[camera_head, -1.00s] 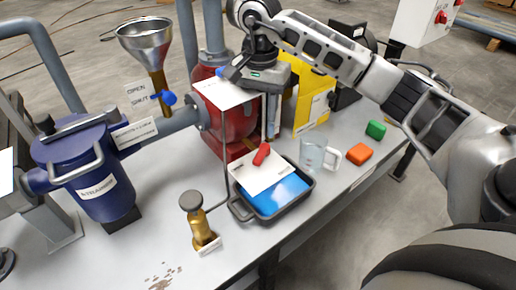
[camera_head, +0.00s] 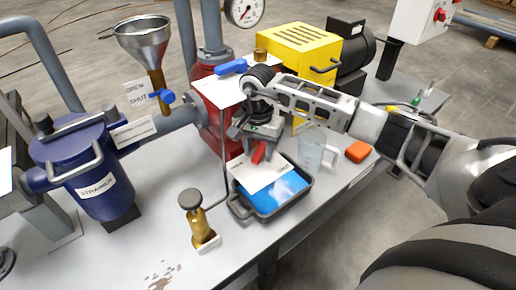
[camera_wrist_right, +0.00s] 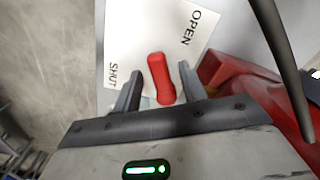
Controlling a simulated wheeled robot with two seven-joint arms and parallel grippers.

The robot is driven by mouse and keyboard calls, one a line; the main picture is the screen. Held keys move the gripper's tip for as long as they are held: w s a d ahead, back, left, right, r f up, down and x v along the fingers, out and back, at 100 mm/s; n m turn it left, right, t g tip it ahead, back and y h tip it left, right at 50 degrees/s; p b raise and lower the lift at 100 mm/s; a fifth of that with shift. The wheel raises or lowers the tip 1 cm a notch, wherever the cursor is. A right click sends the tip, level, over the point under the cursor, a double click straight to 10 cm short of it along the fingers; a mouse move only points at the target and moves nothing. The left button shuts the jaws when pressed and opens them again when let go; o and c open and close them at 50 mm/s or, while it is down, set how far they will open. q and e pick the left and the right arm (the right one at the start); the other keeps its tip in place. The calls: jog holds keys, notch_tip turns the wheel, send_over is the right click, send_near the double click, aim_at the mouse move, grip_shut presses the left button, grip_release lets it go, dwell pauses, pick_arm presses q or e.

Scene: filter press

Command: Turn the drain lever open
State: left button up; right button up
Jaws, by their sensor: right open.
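The red drain lever (camera_head: 259,153) stands in front of the red pump body (camera_head: 220,130), above the black tray. In the right wrist view the lever's red handle (camera_wrist_right: 161,78) lies between the two fingers, slightly tilted, with a white card (camera_wrist_right: 160,35) marked OPEN and SHUT behind it. My right gripper (camera_head: 257,140) is open around the handle, with a gap visible beside the right finger. In the wrist view its fingertips (camera_wrist_right: 160,78) flank the handle. The lever's pivot end is hidden. My left gripper is not in view.
A black tray (camera_head: 239,209) with blue liquid sits below the lever. A clear jug (camera_head: 313,150) and an orange block (camera_head: 358,152) stand to its right. A brass valve (camera_head: 200,228) is in front left. The blue strainer (camera_head: 95,170) is at left.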

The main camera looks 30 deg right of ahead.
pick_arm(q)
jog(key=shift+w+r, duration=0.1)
pick_arm(e)
jog(key=shift+c, duration=0.3)
grip_shut()
jog(key=shift+w+m, duration=0.1)
jog(key=shift+m, duration=0.2)
jog(key=shift+w+a+m+b, duration=0.15)
jog(key=shift+w+m+b, duration=0.1)
jog(key=shift+m, duration=0.3)
jog(key=shift+w+a+m+b, duration=0.1)
jog(key=shift+m+b, duration=0.15)
jog(key=shift+m, duration=0.3)
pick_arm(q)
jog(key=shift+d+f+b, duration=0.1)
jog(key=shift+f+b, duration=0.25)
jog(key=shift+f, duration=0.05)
pick_arm(e)
jog(key=shift+w+a+m, duration=0.1)
jog(key=shift+w+m, duration=0.2)
jog(key=shift+m, duration=0.55)
jog(key=shift+w+a+m, duration=0.1)
jog(key=shift+w+m, duration=0.15)
jog(key=shift+m, duration=0.6)
